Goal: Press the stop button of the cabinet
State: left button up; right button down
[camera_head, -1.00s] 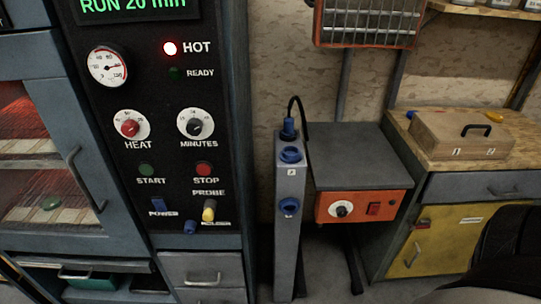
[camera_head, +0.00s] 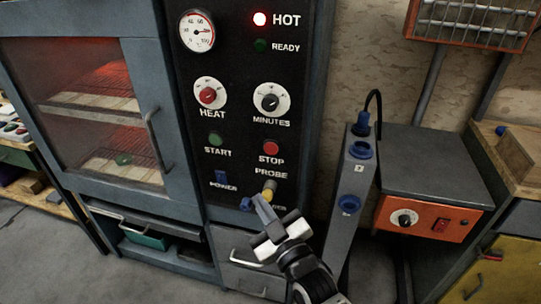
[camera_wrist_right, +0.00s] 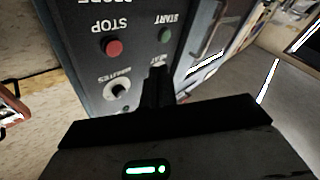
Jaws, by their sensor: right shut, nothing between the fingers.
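The cabinet (camera_head: 325,60) has a black control panel with a red STOP button (camera_head: 271,147) on its right side, under the MINUTES dial. The STOP button also shows in the right wrist view (camera_wrist_right: 113,47), where the panel appears upside down. A green START button (camera_head: 215,139) sits to its left. My right gripper (camera_head: 258,200) is shut and empty, below the STOP button, in front of the PROBE area of the panel. In the right wrist view its dark fingers (camera_wrist_right: 157,82) are together, apart from the STOP button. My left gripper is not in view.
A yellow-tipped probe plug (camera_head: 269,187) and a blue POWER switch (camera_head: 221,178) sit low on the panel. A grey post with blue sockets (camera_head: 352,190) stands to the right, beside an orange-fronted unit (camera_head: 425,220). A glass oven door (camera_head: 90,110) is at left.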

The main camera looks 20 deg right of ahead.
aim_at(271, 149)
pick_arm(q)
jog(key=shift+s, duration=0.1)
pick_arm(e)
jog(key=r, duration=0.1)
jog(key=w+r+t, duration=0.1)
jog(key=r, duration=0.1)
jog(key=shift+w+r+n+t, duration=0.2)
jog(key=shift+w+n+t, duration=0.1)
jog(key=shift+w+t, duration=0.1)
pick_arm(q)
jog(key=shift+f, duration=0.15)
pick_arm(e)
jog(key=shift+w, duration=0.15)
pick_arm(q)
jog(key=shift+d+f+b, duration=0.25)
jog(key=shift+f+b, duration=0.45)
jog(key=shift+b, duration=1.15)
pick_arm(e)
jog(key=w+d, duration=0.5)
jog(key=w, duration=0.2)
jog(key=shift+a, duration=0.1)
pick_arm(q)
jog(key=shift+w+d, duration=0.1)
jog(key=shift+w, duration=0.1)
